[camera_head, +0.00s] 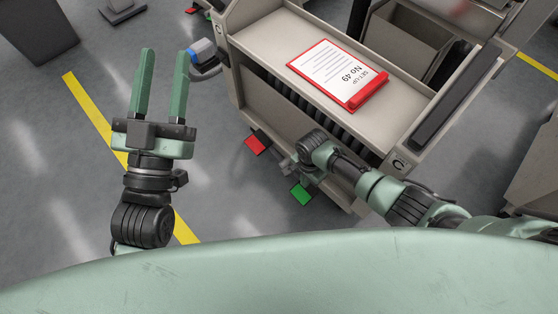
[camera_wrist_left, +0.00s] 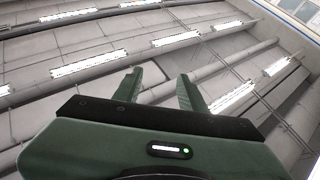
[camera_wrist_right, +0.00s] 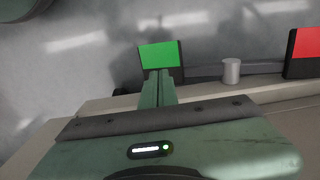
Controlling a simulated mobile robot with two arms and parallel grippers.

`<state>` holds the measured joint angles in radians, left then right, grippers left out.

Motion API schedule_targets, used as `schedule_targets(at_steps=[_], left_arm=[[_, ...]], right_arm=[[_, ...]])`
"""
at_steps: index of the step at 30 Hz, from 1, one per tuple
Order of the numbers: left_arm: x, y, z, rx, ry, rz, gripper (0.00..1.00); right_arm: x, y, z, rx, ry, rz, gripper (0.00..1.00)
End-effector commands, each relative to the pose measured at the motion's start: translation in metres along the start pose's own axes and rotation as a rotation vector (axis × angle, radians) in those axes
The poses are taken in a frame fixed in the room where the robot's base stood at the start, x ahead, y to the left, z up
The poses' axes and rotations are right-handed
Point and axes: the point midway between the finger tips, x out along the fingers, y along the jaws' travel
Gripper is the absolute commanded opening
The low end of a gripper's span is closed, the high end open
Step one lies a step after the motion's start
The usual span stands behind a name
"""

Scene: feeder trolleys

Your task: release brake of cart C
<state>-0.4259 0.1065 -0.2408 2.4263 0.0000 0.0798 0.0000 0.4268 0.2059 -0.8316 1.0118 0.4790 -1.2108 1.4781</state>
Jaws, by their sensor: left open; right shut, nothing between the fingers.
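Cart C (camera_head: 240,45) is a beige trolley with a round C label (camera_head: 398,163) on its near corner. Low on its near side, a red pedal (camera_head: 257,143) and a green pedal (camera_head: 301,194) stick out. Both also show in the right wrist view, the green pedal (camera_wrist_right: 160,54) straight ahead and the red pedal (camera_wrist_right: 305,52) at the right. My right gripper (camera_wrist_right: 160,76) is shut and empty, its fingertips in front of the green pedal; I cannot tell whether they touch it. My left gripper (camera_head: 165,54) is open and empty, raised left of the cart.
A red clipboard (camera_head: 335,72) marked No 49 lies on the cart's top. A blue-and-grey fitting (camera_head: 202,52) sticks out at the cart's left. A grey cylinder (camera_wrist_right: 231,71) stands between the pedals. Floor around my left gripper is clear, with a yellow line (camera_head: 90,108).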

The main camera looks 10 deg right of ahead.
Motion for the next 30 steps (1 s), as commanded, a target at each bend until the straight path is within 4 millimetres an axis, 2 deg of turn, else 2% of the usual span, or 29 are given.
schedule_targets(at_steps=[14,30], left_arm=[[-0.008,-0.007,0.046,0.010,-0.260,-0.013,0.41],[-0.034,-0.014,0.094,0.016,-0.547,-0.030,0.41]], right_arm=[[-0.011,0.000,0.000,0.000,0.000,0.000,0.00],[-0.021,0.000,0.000,0.000,0.000,0.000,0.00]])
